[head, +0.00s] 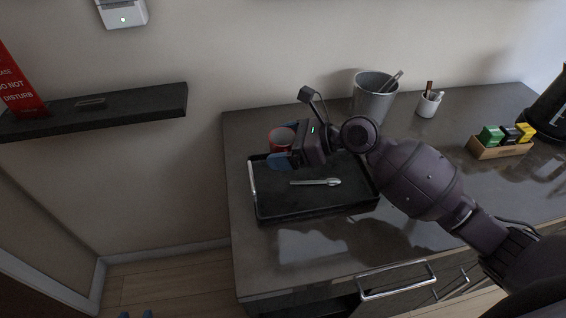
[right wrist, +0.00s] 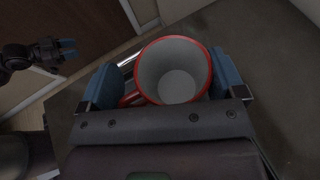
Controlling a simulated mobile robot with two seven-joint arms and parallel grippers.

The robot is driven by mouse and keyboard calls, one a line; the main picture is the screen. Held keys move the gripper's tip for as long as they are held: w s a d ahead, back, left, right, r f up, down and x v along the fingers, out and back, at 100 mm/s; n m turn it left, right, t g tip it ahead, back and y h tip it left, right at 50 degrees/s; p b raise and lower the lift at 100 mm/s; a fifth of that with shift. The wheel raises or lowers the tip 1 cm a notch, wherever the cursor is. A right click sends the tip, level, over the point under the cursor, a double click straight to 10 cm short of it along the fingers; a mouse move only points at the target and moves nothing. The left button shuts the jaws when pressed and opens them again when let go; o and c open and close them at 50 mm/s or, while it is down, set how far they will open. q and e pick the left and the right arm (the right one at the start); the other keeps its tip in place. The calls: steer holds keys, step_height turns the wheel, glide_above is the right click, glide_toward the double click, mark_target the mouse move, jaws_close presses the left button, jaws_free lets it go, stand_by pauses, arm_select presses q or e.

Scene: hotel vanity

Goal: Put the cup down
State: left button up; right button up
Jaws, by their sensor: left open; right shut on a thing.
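The red cup (head: 281,138), white inside, is at the far left corner of the black tray (head: 262,210). My right gripper (head: 284,148) is shut on it, mostly hiding it in the head view. In the right wrist view, the upright, empty cup (right wrist: 148,72) sits between the blue fingers (right wrist: 165,78), its handle toward the left finger. I cannot tell whether its base touches the tray. My left gripper (head: 135,314) is open and empty, with only its blue tips showing low in the head view. It also shows in the right wrist view (right wrist: 66,49).
A spoon (head: 316,182) lies in the tray. A grey bin (head: 371,103), a small white holder (head: 428,104), a tea box (head: 499,151) and a black kettle (head: 551,112) stand on the counter (head: 310,255). A dark shelf (head: 140,106) juts from the wall at left.

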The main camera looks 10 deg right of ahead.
step_height(320, 180, down, 4)
steer(key=shift+f+b, duration=0.25)
steer(key=shift+b, duration=0.35)
arm_select(q)
steer(key=shift+s+f, duration=0.3)
steer(key=shift+f, duration=0.3)
steer(key=shift+s+f, duration=0.25)
steer(key=shift+f, duration=0.3)
arm_select(e)
steer(key=shift+f, duration=0.4)
steer(key=o, duration=0.7)
steer(key=shift+f, duration=0.1)
arm_select(q)
steer(key=shift+w+r, duration=0.15)
steer(key=shift+w, duration=0.05)
arm_select(e)
steer(key=shift+s+d+r, duration=0.1)
steer(key=shift+d+r, duration=0.1)
steer(key=shift+d, duration=0.05)
steer(key=v, duration=1)
steer(key=shift+p, duration=0.4)
arm_select(q)
steer(key=shift+r, duration=0.55)
arm_select(e)
steer(key=shift+s+d+r, duration=0.25)
steer(key=shift+d+r, duration=0.1)
steer(key=shift+d, duration=0.2)
